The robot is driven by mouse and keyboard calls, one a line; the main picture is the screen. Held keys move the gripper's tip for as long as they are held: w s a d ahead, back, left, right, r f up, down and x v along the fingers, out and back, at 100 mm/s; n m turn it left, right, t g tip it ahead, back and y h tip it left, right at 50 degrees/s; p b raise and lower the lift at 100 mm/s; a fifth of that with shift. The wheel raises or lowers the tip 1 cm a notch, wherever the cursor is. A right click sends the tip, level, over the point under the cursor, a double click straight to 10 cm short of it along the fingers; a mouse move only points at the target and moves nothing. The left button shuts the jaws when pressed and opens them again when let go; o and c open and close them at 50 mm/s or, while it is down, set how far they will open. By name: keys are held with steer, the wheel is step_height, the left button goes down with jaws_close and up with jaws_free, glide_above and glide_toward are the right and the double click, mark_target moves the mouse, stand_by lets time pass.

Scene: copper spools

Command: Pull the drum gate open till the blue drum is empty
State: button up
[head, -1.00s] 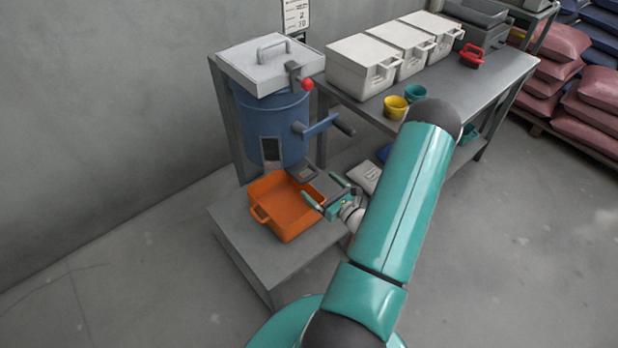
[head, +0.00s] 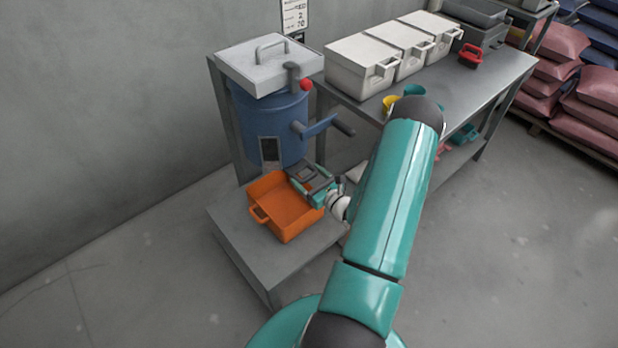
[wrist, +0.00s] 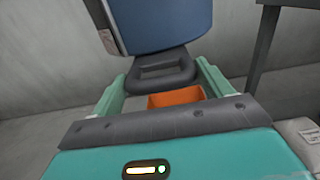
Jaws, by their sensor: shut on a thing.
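The blue drum (head: 265,117) stands upright at the back left with a grey lid and a dark window low on its front. Its dark gate handle (head: 304,172), a flat loop, sticks out low at the front right. In the wrist view the handle (wrist: 166,70) lies between my two teal fingers. My gripper (head: 318,185) is shut on the handle, with its fingers at the handle's sides. The orange tray (head: 259,215) sits under the handle, and its visible floor looks bare. The drum's contents are hidden.
The tray rests on a low grey platform (head: 252,268). A red-knobbed lever (head: 306,85) and a blue side arm (head: 320,126) stick out from the drum. A bench (head: 505,75) with white boxes (head: 362,67) stands at right. My arm hides part of it.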

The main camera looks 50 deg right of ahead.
steer(key=s, duration=0.5)
steer(key=shift+a, duration=0.3)
steer(key=o, duration=1.3)
steer(key=s, duration=0.4)
steer(key=s+a, duration=0.1)
steer(key=s, duration=0.8)
steer(key=shift+s+a, duration=0.25)
steer(key=shift+s, duration=0.05)
